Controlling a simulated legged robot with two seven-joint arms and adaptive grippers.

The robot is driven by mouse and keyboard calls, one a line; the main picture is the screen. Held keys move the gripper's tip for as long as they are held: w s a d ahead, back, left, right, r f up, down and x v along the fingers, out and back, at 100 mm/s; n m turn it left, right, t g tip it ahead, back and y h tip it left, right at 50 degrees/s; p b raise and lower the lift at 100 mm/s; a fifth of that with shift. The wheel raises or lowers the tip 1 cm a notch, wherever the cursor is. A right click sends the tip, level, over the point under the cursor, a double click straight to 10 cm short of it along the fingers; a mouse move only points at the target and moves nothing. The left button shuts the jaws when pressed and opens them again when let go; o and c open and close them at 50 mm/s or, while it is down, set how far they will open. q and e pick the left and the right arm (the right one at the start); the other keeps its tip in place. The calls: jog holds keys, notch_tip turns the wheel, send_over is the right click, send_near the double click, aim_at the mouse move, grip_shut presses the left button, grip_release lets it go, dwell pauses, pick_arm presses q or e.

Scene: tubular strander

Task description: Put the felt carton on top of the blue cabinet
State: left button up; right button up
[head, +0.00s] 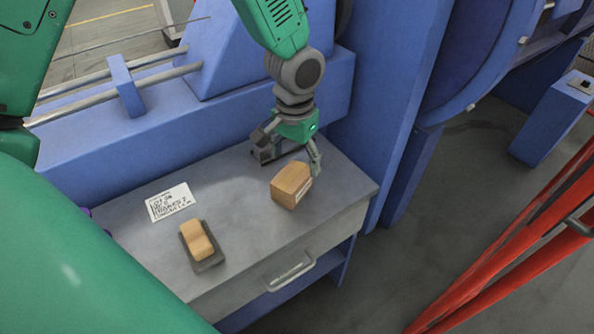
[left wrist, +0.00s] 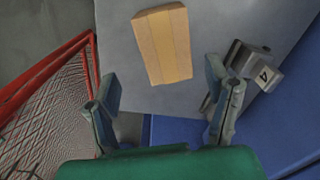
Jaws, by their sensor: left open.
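The carton (head: 291,186), a tan box with a paler band, sits on the grey bench top near its right end. It also shows in the left wrist view (left wrist: 163,45), beyond the fingertips. My left gripper (head: 289,156) is open and empty, just behind and above the carton; in the left wrist view its fingers (left wrist: 164,92) stand apart with nothing between them. A low blue cabinet (head: 545,125) with a small grey device on top stands at the right, away from the bench; I cannot tell for certain that it is the task's cabinet. My right gripper is not in view.
A grey block marked 4 (left wrist: 258,68) is close beside one finger. A tan piece on a dark base (head: 201,246) and a written card (head: 171,202) lie left on the bench (head: 238,214). Blue machinery stands behind; red bars (head: 520,235) cross the right side.

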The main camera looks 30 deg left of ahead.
aim_at(295, 176)
pick_arm(q)
jog(key=r, duration=0.2)
jog(key=a+r, duration=0.1)
jog(key=shift+a+r+p, duration=0.2)
jog(key=shift+r+p, duration=0.15)
jog(key=shift+d+r, duration=0.15)
jog(key=shift+d, duration=0.45)
